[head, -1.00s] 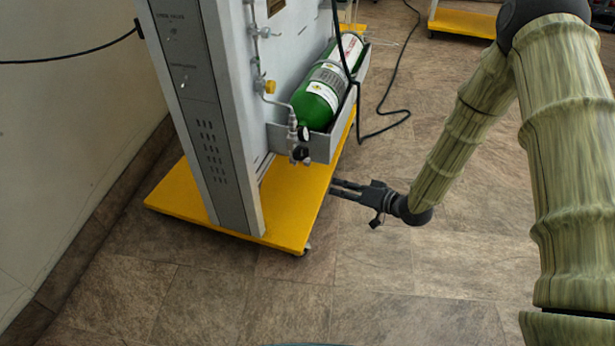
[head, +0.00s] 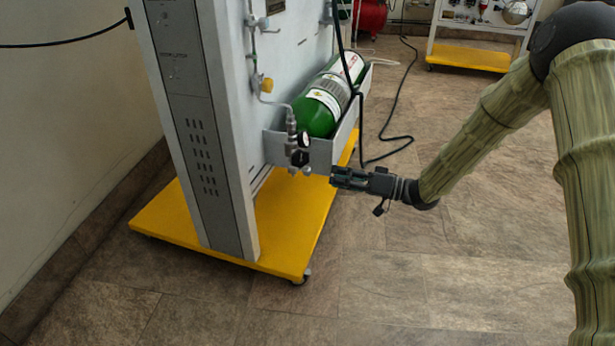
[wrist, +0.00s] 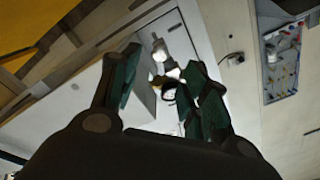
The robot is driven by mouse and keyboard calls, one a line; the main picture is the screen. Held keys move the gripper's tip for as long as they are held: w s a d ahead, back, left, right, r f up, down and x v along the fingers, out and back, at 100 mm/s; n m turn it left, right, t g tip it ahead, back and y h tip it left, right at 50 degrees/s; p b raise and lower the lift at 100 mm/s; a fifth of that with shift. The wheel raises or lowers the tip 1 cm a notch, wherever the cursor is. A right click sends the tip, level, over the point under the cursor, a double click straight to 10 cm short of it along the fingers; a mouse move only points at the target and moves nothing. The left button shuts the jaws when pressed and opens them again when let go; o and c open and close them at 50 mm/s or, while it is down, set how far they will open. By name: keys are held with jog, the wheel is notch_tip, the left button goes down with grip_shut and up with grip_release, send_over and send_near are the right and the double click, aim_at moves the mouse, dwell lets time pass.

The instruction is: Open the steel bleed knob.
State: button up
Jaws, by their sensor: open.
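The green cylinder (head: 322,108) lies in a grey tray on the trainer. A small valve assembly (head: 299,150) with metal fittings and dark round parts hangs at its near end. The steel bleed knob is too small to pick out surely among these fittings. My gripper (head: 334,179) is open and empty, just right of the assembly and slightly lower, pointing left toward it. In the wrist view my gripper's fingers (wrist: 162,88) are spread, with bright metal fittings (wrist: 167,72) showing between and beyond them. The right finger hides part of the fittings.
The trainer stands on a yellow base (head: 290,225) with castors. The tray's grey wall (head: 322,152) is close to my gripper. A black cable (head: 390,140) curves behind. The floor at front right is clear.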

aim_at(310, 172)
jog(key=b+x, duration=0.3)
jog(key=x, duration=0.4)
jog(key=shift+a+f+b, duration=0.2)
jog(key=shift+a+b, duration=0.2)
jog(key=shift+r+b+x, duration=0.2)
jog(key=shift+b+x, duration=0.15)
jog(key=shift+x, duration=0.6)
jog(key=shift+c, duration=0.5)
grip_shut()
